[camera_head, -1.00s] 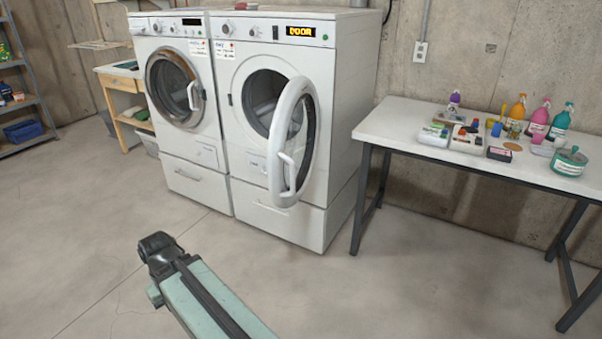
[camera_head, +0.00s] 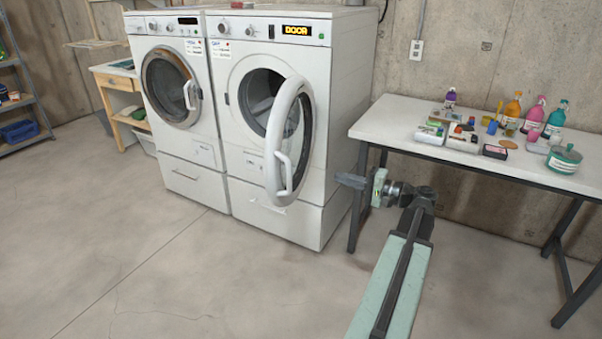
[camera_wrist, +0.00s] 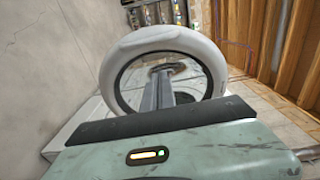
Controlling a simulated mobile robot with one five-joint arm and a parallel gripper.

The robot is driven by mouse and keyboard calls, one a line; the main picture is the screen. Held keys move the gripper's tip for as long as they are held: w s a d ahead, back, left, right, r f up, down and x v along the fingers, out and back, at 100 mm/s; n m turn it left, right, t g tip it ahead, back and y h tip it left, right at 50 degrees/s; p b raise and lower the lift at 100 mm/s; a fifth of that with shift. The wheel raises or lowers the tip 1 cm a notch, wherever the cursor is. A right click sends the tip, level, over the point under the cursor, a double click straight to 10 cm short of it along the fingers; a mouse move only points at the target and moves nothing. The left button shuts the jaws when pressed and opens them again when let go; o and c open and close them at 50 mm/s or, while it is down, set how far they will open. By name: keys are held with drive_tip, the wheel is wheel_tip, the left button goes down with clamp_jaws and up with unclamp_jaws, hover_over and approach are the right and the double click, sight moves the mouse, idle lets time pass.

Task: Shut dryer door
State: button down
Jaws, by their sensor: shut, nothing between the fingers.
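The dryer (camera_head: 335,95) is the right one of two white front-loading machines, and its display reads "DOOR". Its round white-rimmed door (camera_head: 283,185) stands open, swung out toward me, with a handle (camera_head: 284,172) on its outer face. My gripper (camera_head: 350,181) is to the right of the door in the head view, apart from it, with its fingers shut and empty and pointing left. In the wrist view the door ring (camera_wrist: 218,62) is ahead, and the shut fingers (camera_wrist: 157,92) appear in front of its middle.
The washer (camera_head: 170,80) beside the dryer is closed. A white table (camera_head: 400,125) with bottles and boxes stands at the right; its dark leg (camera_head: 357,200) is close to my gripper. A wooden side table and shelf are at the far left. The floor in front is clear.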

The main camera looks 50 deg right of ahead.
drive_tip(key=a+x, duration=0.2)
drive_tip(key=x, duration=1)
drive_tip(key=shift+a, duration=0.45)
